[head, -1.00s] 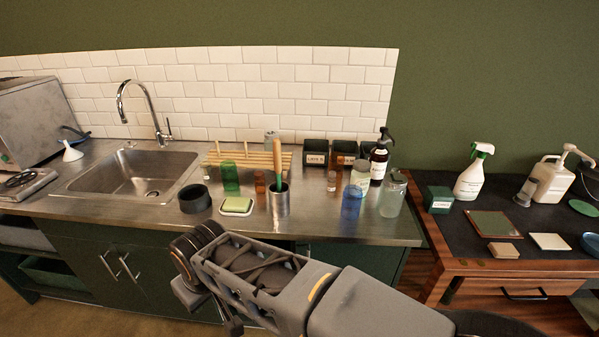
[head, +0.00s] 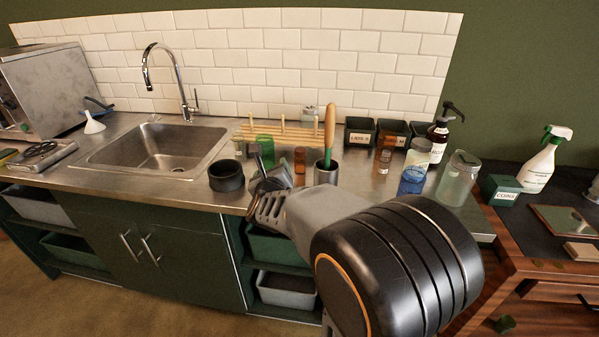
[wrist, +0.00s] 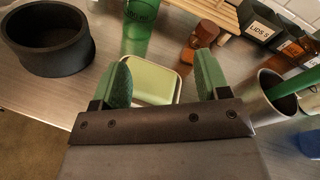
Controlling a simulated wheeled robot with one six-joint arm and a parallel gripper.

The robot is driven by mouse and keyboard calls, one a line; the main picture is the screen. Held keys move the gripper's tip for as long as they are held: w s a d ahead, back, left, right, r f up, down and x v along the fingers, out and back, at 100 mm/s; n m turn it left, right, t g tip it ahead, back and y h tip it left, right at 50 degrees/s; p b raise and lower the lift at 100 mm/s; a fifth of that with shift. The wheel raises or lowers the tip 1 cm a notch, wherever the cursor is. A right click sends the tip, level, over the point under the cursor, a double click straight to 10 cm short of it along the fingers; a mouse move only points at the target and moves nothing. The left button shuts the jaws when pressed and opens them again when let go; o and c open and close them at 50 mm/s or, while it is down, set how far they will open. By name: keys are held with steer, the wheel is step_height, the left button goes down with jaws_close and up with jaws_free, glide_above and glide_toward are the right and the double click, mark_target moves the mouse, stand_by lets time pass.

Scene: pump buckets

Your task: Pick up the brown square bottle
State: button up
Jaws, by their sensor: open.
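A small brown bottle with squarish sides (head: 299,160) stands on the steel counter, left of the metal cup. In the wrist view the brown bottle (wrist: 203,36) is beyond the right fingertip, apart from it. A second amber bottle (head: 383,160) stands farther right in the head view; I cannot tell its shape for sure. My gripper (head: 268,178) is over the counter's front part, pointing toward the back. In the wrist view my gripper (wrist: 163,76) is open and empty, its green pads on either side of the green soap dish (wrist: 150,84).
A black round bowl (wrist: 47,38) is to the left, and a green glass (wrist: 139,25) is behind the soap dish. The metal cup (head: 325,173) with a wooden-handled brush is close on the right. A wooden rack (head: 285,133) lies behind. The sink (head: 158,150) is farther left.

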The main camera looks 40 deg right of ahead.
mark_target(299, 152)
steer(key=d+m+h, duration=0.1)
steer(key=m, duration=0.1)
steer(key=d+m+g+h, duration=0.1)
steer(key=d+m+h, duration=0.1)
steer(key=m, duration=0.1)
steer(key=s+d+f+m+h+b, duration=0.1)
steer(key=d+m, duration=0.1)
steer(key=m, duration=0.1)
steer(key=shift+g+h, duration=0.3)
steer(key=shift+g, duration=0.1)
steer(key=shift+m, duration=0.3)
steer(key=p+x, duration=0.1)
steer(key=x, duration=0.5)
steer(key=shift+w+d, duration=0.1)
steer(key=shift+d, duration=0.3)
steer(key=shift+p+x, duration=0.75)
steer(key=shift+x, duration=2.5)
steer(key=shift+f, duration=0.1)
steer(key=shift+c, duration=0.2)
steer(key=c, duration=1)
